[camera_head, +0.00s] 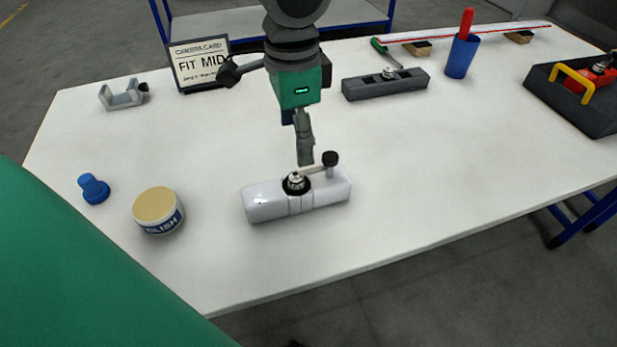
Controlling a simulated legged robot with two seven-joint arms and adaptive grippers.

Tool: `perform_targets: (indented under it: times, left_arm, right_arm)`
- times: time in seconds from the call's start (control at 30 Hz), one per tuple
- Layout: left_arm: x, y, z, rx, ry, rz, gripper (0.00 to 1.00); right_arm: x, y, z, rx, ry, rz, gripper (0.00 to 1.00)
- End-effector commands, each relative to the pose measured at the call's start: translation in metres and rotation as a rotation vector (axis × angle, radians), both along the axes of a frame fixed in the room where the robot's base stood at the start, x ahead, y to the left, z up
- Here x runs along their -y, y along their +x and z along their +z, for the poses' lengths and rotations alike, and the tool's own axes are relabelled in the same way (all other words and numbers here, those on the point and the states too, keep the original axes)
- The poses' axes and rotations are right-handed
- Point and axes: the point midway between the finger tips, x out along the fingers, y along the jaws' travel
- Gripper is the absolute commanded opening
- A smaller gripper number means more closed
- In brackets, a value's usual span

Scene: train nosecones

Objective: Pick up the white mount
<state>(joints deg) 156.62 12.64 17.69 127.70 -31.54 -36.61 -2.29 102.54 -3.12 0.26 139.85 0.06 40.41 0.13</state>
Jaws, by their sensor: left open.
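The white mount (265,206) is a white block lying near the middle front of the table. A round metal fitting with a dark ring sits on its top, and a lever with a black knob points to the right. My left gripper (305,158) points down just above the mount's far side in the head view. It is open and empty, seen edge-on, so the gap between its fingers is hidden. I cannot tell whether its tips touch the lever. My right gripper is not in view.
A polish tin (158,211) and a blue knob-shaped piece (94,189) stand left of the mount. A dark grey mount (385,84), a card sign (200,64), a grey bracket (122,96), a blue cup (461,56) and a dark tray (560,100) stand farther back. The table's right front is clear.

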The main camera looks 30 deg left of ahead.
Motion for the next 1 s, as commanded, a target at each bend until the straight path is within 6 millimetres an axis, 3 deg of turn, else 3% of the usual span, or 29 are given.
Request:
perform_targets:
  times: [0.1, 0.3, 0.53, 0.8, 1.0]
  left_arm:
    - [0.000, 0.001, -0.030, -0.009, 0.005, 0.000, 0.70]
    - [0.001, 0.004, -0.062, -0.008, 0.004, -0.001, 0.70]
    - [0.000, 0.003, -0.078, -0.006, 0.002, 0.000, 0.70]
    - [-0.002, 0.003, -0.117, -0.008, 0.003, -0.002, 0.70]
    - [-0.001, 0.003, -0.121, -0.004, 0.001, -0.001, 0.70]
  right_arm:
    - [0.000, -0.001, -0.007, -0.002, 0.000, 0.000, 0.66]
    - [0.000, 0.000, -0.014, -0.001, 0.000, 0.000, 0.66]
    - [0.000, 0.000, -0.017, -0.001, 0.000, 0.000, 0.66]
    - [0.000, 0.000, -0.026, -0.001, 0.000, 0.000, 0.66]
    - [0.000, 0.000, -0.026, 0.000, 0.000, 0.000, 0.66]
